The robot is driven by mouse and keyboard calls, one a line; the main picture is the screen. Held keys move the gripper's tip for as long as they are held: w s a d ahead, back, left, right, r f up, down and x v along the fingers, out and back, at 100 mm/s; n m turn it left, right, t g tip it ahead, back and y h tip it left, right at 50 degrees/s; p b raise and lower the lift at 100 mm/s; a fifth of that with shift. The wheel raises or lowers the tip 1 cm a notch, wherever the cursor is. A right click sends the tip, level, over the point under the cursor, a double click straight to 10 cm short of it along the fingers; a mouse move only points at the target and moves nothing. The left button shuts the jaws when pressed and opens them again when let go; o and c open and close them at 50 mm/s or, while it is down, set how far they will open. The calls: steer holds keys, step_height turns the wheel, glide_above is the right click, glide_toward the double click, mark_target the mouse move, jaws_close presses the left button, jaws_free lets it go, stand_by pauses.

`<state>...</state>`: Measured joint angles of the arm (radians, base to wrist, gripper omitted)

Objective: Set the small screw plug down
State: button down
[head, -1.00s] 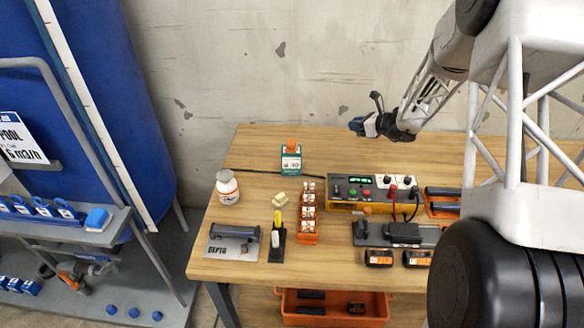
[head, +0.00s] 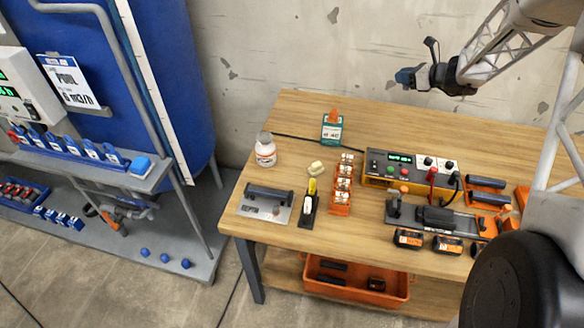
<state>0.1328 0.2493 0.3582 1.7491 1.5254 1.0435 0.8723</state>
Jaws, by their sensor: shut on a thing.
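My gripper (head: 408,76) is high at the upper right of the head view, in front of the wall and above the back edge of the workbench. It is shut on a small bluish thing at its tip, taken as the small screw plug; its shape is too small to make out. The held thing is clear of the bench. Several round blue plugs (head: 164,258) stand on the grey floor plate of the blue tank's stand at the lower left, far from my gripper.
The wooden workbench (head: 300,107) carries a white jar (head: 265,150), a green-and-white box (head: 331,130), an orange rack (head: 343,183) and a control box (head: 410,170). An orange bin (head: 358,290) sits below. A grey shelf (head: 150,180) holds blue valves. The bench's back left is bare.

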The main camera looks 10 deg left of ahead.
steer(key=s+a+f+n+g+h, duration=0.3)
steer(key=s+a+n+g+h, duration=0.2)
steer(key=n, duration=0.5)
steer(key=s+a+f+n+g+h, duration=0.2)
steer(key=s+a+n+g+h, duration=0.3)
steer(key=s+n+h, duration=0.3)
steer(key=s+a+f+n+g+h, duration=0.3)
steer(key=s+a+n+g+h, duration=0.2)
steer(key=s+n, duration=0.4)
steer(key=shift+s+f+n+g+h, duration=0.15)
steer(key=shift+n+g+h, duration=0.2)
steer(key=shift+n+g, duration=0.4)
steer(key=shift+s+f+n+g+h, duration=0.15)
steer(key=shift+n+g+h, duration=0.25)
steer(key=shift+n, duration=0.65)
steer(key=a+r+n+t+y, duration=0.1)
steer(key=a+r+n+t, duration=0.5)
steer(key=n+t, duration=0.6)
steer(key=a+r+n+t+y, duration=0.1)
steer(key=a+r+n+t, duration=0.3)
steer(key=a+n+t, duration=0.65)
step_height(320, 180, down, 11)
steer(key=d+n, duration=0.1)
steer(key=shift+s+d+f+t, duration=0.15)
steer(key=shift+s+d+t, duration=0.15)
steer(key=shift+s, duration=0.05)
